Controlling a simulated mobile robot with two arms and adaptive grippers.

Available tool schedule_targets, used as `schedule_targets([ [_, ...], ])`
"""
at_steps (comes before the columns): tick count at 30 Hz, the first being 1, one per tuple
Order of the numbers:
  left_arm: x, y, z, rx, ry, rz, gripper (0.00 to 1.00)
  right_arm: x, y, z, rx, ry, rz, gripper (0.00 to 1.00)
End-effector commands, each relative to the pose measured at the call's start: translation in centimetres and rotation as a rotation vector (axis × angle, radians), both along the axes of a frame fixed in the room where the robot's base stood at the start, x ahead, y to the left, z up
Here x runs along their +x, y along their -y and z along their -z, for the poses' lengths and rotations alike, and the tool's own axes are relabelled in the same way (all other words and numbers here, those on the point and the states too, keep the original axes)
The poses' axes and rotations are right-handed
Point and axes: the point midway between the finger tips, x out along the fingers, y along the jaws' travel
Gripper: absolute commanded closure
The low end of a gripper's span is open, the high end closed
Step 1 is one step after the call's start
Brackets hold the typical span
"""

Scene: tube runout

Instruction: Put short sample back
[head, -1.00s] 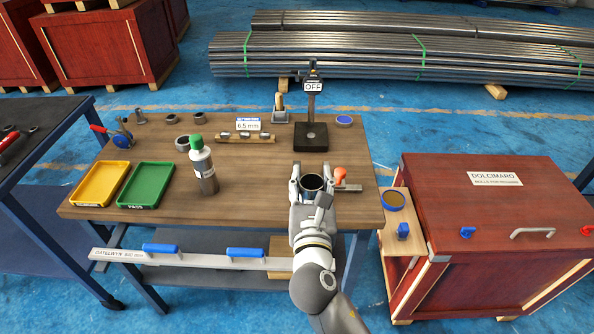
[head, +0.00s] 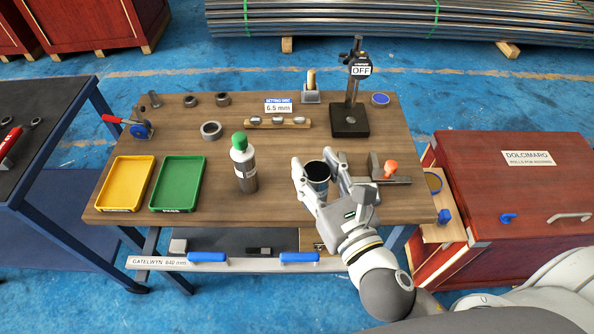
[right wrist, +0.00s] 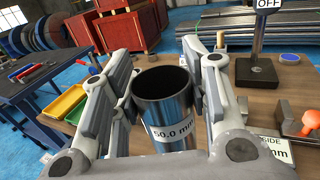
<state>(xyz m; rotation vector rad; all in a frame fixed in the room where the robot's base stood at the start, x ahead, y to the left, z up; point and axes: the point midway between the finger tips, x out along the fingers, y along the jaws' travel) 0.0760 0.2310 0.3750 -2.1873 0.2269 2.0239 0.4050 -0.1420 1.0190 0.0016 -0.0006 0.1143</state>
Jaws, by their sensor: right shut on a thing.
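My right gripper (head: 322,184) is shut on a dark, open-topped metal tube sample (head: 317,172), upright between its fingers. In the right wrist view the sample (right wrist: 164,97) carries a white label reading 50.0 mm. It is over the front right of the wooden table; I cannot tell whether its bottom touches the top. A grey fixture with an orange knob (head: 391,168) stands to its right. A metal ring (head: 211,130) and smaller metal pieces (head: 222,99) stand on the left and back of the table. My left gripper is not in view.
A green-capped bottle (head: 244,170) stands left of my gripper. Yellow (head: 115,207) and green (head: 157,207) trays lie at the left. A red crate (head: 520,190) stands at the right.

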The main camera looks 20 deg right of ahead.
Motion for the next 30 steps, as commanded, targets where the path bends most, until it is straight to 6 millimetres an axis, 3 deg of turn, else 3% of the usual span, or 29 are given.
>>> schedule_targets([
  [1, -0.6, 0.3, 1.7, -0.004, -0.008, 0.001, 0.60, 0.8, 0.1, 0.9, 0.000, 0.011, 0.001, 0.91],
  [4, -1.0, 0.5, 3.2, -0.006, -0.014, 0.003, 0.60, 2.2, 0.1, 1.5, 0.000, 0.009, 0.000, 0.91],
  [9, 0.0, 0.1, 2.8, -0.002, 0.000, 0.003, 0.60, 6.3, 0.5, 2.6, -0.002, 0.003, 0.004, 0.91],
  [15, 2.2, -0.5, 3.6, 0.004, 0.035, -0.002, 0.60, 9.4, 0.7, 6.5, 0.000, -0.001, 0.005, 0.91],
  [23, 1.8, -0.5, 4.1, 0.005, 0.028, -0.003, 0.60, 11.0, 0.8, 8.4, 0.000, 0.001, 0.003, 0.91],
  [30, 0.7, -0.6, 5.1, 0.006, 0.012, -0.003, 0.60, 11.4, 0.8, 11.7, 0.002, -0.001, 0.003, 0.91],
])
